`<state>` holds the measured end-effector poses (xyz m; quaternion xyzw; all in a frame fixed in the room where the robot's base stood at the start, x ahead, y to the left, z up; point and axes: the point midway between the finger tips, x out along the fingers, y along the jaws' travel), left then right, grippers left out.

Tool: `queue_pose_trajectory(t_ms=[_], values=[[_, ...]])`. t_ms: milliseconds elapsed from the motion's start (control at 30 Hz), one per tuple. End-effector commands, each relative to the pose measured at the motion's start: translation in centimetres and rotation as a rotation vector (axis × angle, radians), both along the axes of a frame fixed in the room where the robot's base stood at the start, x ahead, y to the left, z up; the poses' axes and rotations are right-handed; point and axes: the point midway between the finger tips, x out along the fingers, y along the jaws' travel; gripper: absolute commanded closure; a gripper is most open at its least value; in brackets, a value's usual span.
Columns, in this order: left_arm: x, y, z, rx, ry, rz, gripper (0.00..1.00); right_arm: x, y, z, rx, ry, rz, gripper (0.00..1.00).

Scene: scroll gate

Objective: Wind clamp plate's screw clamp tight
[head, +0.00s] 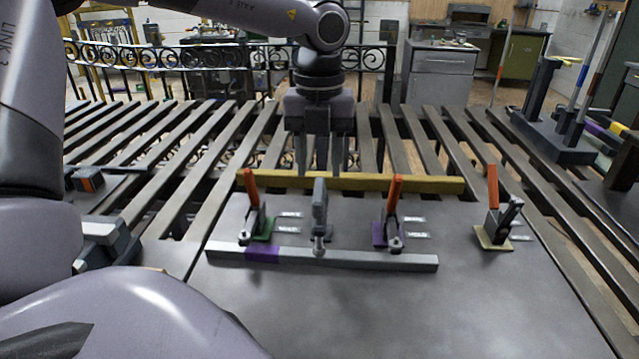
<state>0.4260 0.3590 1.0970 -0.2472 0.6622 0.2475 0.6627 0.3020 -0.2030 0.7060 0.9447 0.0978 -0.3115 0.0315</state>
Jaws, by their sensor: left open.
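The clamp plate (330,310) is a grey metal sheet lying on the slatted table. The screw clamp (320,204) is a grey upright piece near the plate's back middle. Its lower end (318,245) meets a long grey bar with a purple band (375,259); I cannot tell how firmly it presses. My left gripper (328,170) points straight down behind and above the screw clamp, open and empty. Whether its fingers touch anything is not clear. My right gripper is not in view.
Lever clamps with orange handles stand on green (263,229), purple (379,235) and tan (492,241) bases beside the screw clamp. A yellow bar (420,185) runs along the plate's back. A dark rack (550,135) stands at right. The plate's front is clear.

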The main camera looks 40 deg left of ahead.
Motion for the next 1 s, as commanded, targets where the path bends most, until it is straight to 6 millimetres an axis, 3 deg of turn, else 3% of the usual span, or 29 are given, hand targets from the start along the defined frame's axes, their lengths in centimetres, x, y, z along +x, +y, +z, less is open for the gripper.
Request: queue_pose_trajectory(t_ms=[300, 700, 833, 1000], values=[[-0.1, 0.0, -4.7, 0.000, 0.004, 0.000, 0.55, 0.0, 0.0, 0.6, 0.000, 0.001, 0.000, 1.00], [0.0, 0.0, -5.7, -0.001, 0.000, 0.001, 0.55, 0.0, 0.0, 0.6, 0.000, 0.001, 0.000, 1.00], [0.0, 0.0, -5.7, -0.001, 0.001, 0.001, 0.98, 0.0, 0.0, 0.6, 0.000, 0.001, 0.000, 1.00], [0.0, 0.0, -5.7, -0.001, 0.001, -0.001, 1.00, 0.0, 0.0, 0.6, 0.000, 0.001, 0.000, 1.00]])
